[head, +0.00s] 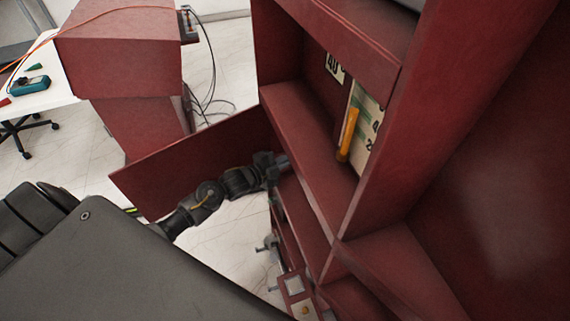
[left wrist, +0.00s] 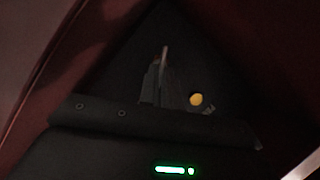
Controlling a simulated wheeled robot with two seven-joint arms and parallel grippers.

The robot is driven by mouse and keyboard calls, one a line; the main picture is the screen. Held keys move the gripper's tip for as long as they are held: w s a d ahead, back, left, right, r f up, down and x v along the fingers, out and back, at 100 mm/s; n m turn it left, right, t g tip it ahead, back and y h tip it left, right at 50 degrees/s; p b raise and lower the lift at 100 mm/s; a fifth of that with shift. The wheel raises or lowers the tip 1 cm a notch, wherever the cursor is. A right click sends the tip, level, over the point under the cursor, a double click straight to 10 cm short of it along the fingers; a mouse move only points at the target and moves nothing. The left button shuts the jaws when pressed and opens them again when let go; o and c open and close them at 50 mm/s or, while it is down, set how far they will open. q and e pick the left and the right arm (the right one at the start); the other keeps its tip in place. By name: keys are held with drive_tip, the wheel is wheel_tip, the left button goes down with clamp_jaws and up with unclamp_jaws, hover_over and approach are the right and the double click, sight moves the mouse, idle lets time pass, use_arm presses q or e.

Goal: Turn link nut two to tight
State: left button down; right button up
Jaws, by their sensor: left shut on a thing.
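My left arm reaches from the left into the lower part of the red cabinet (head: 300,190) in the head view, and its gripper end is hidden inside. In the left wrist view my left gripper (left wrist: 163,82) is in a dark recess with its fingers close together. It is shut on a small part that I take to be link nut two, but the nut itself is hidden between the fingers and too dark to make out. A thin pale upright piece (left wrist: 165,53) shows just past the fingertips. My right gripper is not in view.
A yellow round spot (left wrist: 196,100) shows beside the fingers. Red walls close in around the recess. In the head view an open red door (head: 150,177) stands beside my arm. An orange handle (head: 348,134) is in the bay above. Another red cabinet (head: 120,55) stands behind.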

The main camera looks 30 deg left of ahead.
use_arm(q)
drive_tip(key=m+b, duration=0.1)
drive_tip(key=f+m+t+b, duration=0.1)
drive_tip(key=m+b, duration=0.1)
drive_tip(key=shift+d+t+b, duration=0.1)
drive_tip(key=shift+t+b, duration=0.2)
drive_tip(key=shift+m+b, duration=0.45)
drive_tip(key=shift+m, duration=0.15)
drive_tip(key=shift+r+m+t+b, duration=0.1)
drive_tip(key=shift+m+t+b, duration=0.2)
drive_tip(key=shift+m+t, duration=0.1)
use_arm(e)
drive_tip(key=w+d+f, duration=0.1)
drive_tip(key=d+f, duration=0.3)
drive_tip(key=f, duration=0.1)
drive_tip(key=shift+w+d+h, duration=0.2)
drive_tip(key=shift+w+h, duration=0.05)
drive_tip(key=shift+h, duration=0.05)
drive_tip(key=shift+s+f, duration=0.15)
use_arm(q)
drive_tip(key=c, duration=1.6)
unclamp_jaws()
drive_tip(key=shift+s, duration=0.1)
drive_tip(key=v, duration=1)
drive_tip(key=shift+s+b, duration=0.3)
drive_tip(key=shift+b, duration=0.15)
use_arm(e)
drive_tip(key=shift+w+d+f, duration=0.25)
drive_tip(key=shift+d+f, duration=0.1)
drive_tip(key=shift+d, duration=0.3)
